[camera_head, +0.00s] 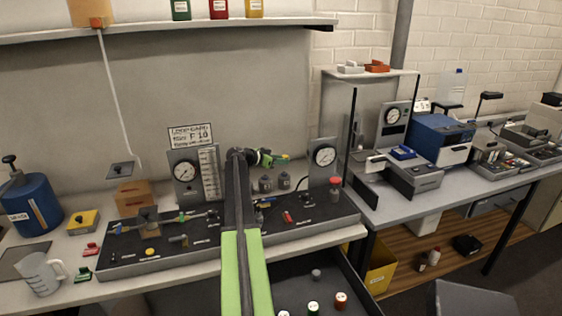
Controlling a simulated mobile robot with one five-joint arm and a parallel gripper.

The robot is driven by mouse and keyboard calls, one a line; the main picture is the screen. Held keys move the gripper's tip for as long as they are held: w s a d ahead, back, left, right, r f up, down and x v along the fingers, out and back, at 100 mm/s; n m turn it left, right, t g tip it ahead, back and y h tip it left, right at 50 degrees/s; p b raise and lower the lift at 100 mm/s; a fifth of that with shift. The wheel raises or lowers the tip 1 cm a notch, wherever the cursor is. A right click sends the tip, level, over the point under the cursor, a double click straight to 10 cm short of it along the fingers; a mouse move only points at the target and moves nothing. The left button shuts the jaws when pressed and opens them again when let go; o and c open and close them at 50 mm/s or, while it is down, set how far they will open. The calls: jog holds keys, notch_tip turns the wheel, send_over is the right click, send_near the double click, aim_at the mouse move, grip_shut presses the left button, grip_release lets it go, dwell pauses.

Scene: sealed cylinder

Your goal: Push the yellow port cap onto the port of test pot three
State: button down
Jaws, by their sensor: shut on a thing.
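My gripper (268,159) is at the end of my raised arm, above the right part of the dark bench board, pointing right. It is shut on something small. A yellow-green patch shows at its tips, but I cannot tell cap from jaw there. Two small grey pots (284,181) (265,184) stand below the gripper, apart from it. No number is readable on them, so I cannot tell which is test pot three. Its port cannot be made out. A small yellow round piece (150,252) lies on the left part of the board.
Pressure gauges (185,173) (324,156) stand upright behind the board. A red-topped bottle (335,190) is at its right end. A blue canister (31,203) and a clear jug (39,272) are at the left. An open drawer (360,300) holds small bottles.

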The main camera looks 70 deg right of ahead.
jog(key=shift+f+b, duration=1.45)
jog(key=shift+f, duration=0.35)
jog(key=shift+w+a, duration=0.2)
jog(key=shift+a, duration=0.05)
jog(key=shift+f+b, duration=0.65)
dwell(0.6)
jog(key=c, duration=1.1)
grip_release()
jog(key=shift+r, duration=0.1)
